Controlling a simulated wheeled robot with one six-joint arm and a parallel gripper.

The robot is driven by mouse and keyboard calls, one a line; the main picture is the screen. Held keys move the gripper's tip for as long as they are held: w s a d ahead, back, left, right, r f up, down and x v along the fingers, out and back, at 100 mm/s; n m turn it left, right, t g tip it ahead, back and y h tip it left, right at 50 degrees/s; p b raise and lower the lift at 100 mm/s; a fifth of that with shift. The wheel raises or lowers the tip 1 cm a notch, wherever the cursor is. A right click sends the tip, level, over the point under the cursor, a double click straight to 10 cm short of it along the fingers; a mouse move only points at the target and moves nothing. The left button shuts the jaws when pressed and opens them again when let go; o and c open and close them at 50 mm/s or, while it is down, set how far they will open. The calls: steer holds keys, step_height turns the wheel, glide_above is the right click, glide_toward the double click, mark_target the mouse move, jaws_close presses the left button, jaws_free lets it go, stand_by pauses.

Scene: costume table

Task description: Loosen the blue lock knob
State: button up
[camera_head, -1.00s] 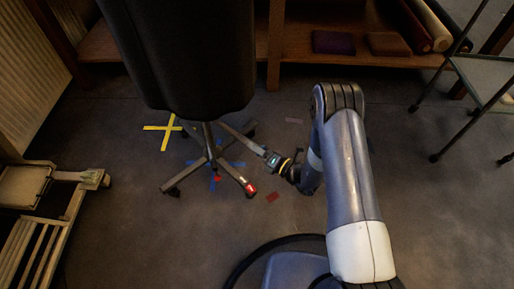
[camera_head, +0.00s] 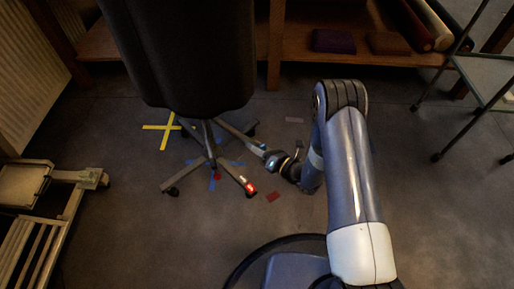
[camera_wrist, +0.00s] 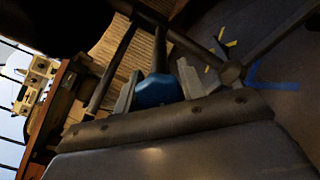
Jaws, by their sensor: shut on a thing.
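The blue lock knob (camera_wrist: 158,90) shows in the wrist view between the two fingers of my gripper (camera_wrist: 157,92), which is shut on it. In the head view my gripper (camera_head: 268,156) is low, at the right side of the base of a dark dress form or chair-like stand (camera_head: 190,50). The stand's wheeled legs (camera_head: 208,140) spread on the floor.
Yellow tape (camera_head: 163,130) forms a cross on the floor left of the stand. A wooden shelf (camera_head: 290,75) with folded cloth is behind. A wheeled cart (camera_head: 490,80) stands at right, a slatted wooden piece (camera_head: 40,220) at left.

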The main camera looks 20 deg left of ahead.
steer(key=n+b, duration=0.3)
steer(key=n, duration=0.3)
steer(key=shift+f+n, duration=0.15)
steer(key=shift+n, duration=0.15)
steer(key=n+b, duration=0.1)
steer(key=n, duration=1.2)
steer(key=shift+n, duration=0.3)
steer(key=n, duration=0.6)
steer(key=shift+n, duration=0.3)
steer(key=o, duration=1)
